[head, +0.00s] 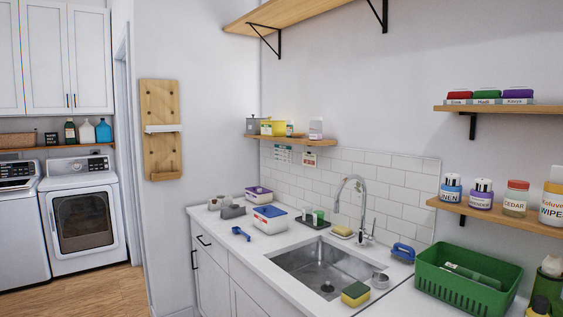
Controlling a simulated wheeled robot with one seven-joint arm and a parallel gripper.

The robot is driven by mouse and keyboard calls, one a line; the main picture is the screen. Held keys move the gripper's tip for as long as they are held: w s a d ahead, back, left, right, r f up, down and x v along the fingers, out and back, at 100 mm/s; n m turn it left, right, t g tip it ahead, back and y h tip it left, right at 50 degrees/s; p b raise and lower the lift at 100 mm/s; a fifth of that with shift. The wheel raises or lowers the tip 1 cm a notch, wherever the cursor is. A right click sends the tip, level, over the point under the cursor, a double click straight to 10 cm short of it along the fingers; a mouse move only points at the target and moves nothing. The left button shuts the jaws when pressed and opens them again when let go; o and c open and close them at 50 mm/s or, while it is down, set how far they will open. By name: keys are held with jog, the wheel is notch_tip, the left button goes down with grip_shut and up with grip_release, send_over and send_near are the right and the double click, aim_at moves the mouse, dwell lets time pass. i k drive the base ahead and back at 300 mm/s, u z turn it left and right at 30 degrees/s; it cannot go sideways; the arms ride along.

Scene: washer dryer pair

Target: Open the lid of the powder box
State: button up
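Two lidded white boxes stand on the white counter, left of the sink. The nearer box (270,220) has a blue lid with a red part at its front edge, and its lid looks closed. A smaller box with a purple lid (258,195) stands behind it, and its lid also looks closed. No readable label shows which is the powder box. A blue scoop (240,233) lies on the counter in front of the blue-lidded box. My gripper is not in view.
The steel sink (322,265) with its tall faucet (358,205) lies right of the boxes. A dark tray with cups (313,219) stands close by on the right. A wall shelf (292,141) hangs above. A green basket (465,278) is far right.

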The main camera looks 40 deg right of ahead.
aim_at(269, 210)
jog(key=z, duration=0.8)
jog(key=i, duration=1.1)
jog(key=z, duration=0.85)
jog(key=k, duration=0.6)
jog(key=u, duration=0.9)
jog(key=i, duration=0.7)
jog(key=u, duration=0.7)
jog(key=i, duration=0.85)
jog(key=z, duration=0.85)
jog(key=i, duration=0.65)
jog(key=z, duration=0.75)
